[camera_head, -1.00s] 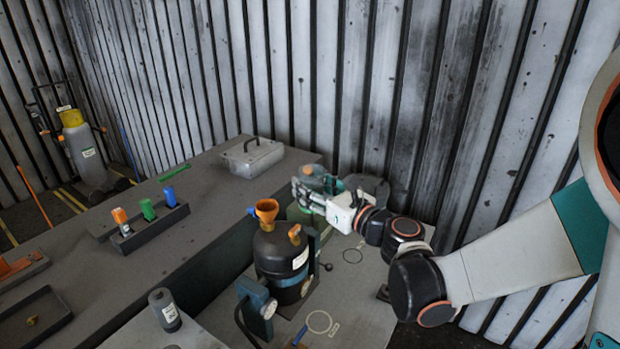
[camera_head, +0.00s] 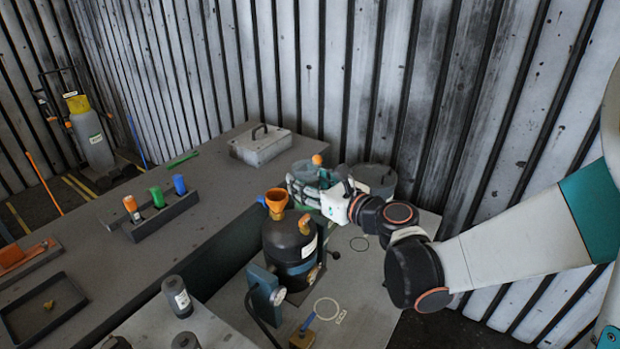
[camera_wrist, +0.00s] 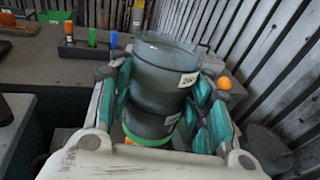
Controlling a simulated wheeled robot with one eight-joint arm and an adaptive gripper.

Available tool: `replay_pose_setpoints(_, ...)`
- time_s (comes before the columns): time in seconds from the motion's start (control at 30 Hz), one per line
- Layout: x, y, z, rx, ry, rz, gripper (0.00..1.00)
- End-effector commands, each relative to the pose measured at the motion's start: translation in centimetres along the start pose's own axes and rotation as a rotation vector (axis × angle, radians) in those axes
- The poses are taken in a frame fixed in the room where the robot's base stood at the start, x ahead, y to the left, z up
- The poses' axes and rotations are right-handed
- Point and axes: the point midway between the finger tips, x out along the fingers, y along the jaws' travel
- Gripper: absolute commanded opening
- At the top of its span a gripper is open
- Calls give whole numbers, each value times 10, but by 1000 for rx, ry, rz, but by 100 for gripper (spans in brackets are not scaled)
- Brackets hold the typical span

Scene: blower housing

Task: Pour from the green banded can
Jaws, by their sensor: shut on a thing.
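The grey can (camera_wrist: 160,85) with a green band (camera_wrist: 148,135) and a white label stands between my teal fingers in the wrist view, its open rim toward the top of the picture. My gripper (camera_head: 315,190) is shut on it. In the head view the can (camera_head: 303,172) is partly hidden by the fingers. It is just behind and right of an orange funnel (camera_head: 276,200) on a black tank (camera_head: 288,245). The can looks apart from the funnel. I see no liquid coming out.
A dark round drum (camera_head: 375,180) stands behind my gripper. An orange ball (camera_wrist: 224,84) shows beside the can; its support is unclear. A metal box (camera_head: 260,147) and a rack with coloured bottles (camera_head: 160,215) stand on the left bench. Grey canisters (camera_head: 177,296) are in front.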

Motion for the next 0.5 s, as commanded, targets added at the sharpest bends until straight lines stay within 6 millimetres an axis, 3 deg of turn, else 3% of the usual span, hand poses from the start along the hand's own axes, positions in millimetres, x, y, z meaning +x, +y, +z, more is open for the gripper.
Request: replay_pose_setpoints(0.5,16,5,-8,-24,86,1,17)
